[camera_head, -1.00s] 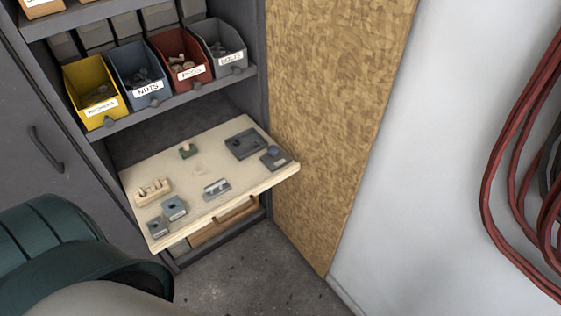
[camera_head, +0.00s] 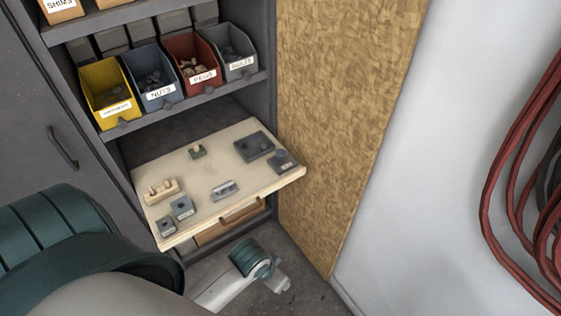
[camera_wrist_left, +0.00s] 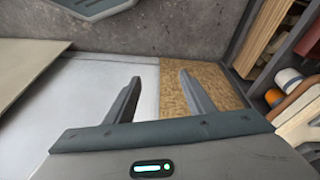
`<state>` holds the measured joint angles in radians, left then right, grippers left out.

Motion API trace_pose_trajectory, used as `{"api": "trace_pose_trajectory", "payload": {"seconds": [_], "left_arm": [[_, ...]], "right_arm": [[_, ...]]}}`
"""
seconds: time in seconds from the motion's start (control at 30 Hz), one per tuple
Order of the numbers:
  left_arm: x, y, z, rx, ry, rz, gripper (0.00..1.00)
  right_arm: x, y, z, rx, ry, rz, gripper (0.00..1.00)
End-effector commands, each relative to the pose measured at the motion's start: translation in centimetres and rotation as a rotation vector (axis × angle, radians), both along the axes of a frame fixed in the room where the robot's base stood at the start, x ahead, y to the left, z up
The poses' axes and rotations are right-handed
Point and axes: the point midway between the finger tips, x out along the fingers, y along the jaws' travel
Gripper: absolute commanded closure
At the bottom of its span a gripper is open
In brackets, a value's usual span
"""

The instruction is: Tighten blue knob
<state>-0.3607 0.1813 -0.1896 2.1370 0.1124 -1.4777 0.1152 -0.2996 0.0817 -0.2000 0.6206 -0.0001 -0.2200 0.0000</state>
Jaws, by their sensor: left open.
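A small blue knob (camera_head: 281,154) sits on a dark block (camera_head: 288,165) at the right corner of a pale wooden board (camera_head: 215,207), which sticks out of the grey cabinet. The knob is too small in the head view to tell how tight it is. In the left wrist view my left gripper (camera_wrist_left: 160,77) is open, with nothing between its two fingers, and the knob cannot be made out there. In the head view, a white arm section of mine with a teal joint shows low in front of the board, apart from it. My right gripper is not in view.
Labelled bins such as the yellow bin (camera_head: 108,100) sit above. A plywood panel (camera_head: 340,120) stands close to the board's right.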

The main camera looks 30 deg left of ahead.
Motion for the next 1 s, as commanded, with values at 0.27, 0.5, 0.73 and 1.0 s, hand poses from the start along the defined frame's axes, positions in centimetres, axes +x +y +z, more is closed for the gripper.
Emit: {"api": "trace_pose_trajectory", "payload": {"seconds": [0.27, 0.5, 0.73, 1.0], "left_arm": [[4.8, -0.3, 2.5, -0.029, 0.026, 0.012, 0.51], [11.2, 0.7, 3.9, -0.034, 0.076, 0.056, 0.51], [18.2, 3.6, 5.9, -0.016, 0.139, 0.155, 0.51], [26.1, 9.0, 10.4, 0.01, 0.2, 0.337, 0.51]], "right_arm": [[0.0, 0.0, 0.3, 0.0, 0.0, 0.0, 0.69], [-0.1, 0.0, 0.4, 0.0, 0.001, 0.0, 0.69], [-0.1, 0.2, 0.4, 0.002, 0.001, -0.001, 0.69], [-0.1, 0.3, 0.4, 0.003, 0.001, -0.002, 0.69]]}}
